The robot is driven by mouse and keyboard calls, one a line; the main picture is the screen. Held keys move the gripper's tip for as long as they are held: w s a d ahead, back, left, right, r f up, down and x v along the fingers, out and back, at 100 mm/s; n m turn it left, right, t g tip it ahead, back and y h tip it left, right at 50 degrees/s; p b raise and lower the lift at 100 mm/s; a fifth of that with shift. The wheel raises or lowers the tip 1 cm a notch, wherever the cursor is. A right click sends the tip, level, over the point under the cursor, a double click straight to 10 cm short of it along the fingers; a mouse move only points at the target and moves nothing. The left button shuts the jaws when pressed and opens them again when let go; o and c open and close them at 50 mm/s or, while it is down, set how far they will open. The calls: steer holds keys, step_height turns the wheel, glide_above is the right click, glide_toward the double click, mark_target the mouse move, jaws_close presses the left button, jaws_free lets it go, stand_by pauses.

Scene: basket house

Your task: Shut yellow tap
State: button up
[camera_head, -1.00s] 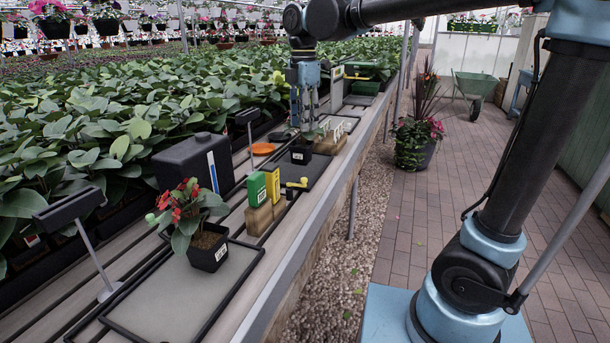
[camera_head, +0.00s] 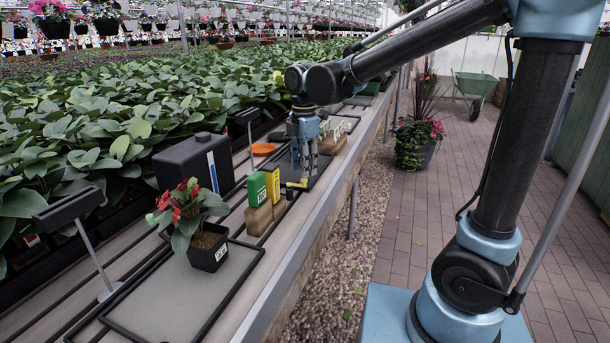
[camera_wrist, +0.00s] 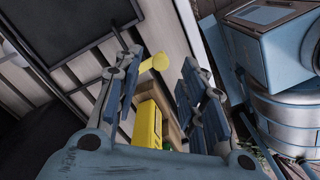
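The yellow tap (camera_head: 271,184) is an upright yellow block on a wooden base, beside a green block (camera_head: 256,189). A yellow lever (camera_head: 297,184) reaches out to its right. My gripper (camera_head: 304,176) points down just above and behind the lever. In the wrist view my gripper (camera_wrist: 161,66) is open, its two fingers apart on either side of the lever end. I cannot tell whether a finger touches it.
A potted red flower (camera_head: 208,250) stands on a tray (camera_head: 150,306) at the front of the bench. A black canister (camera_head: 190,165), a small stand (camera_head: 248,135) and an orange dish (camera_head: 262,149) are left of and behind the tap. The bench's right edge is close by.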

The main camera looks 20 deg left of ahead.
steer(key=shift+f, duration=1.7)
jaws_close()
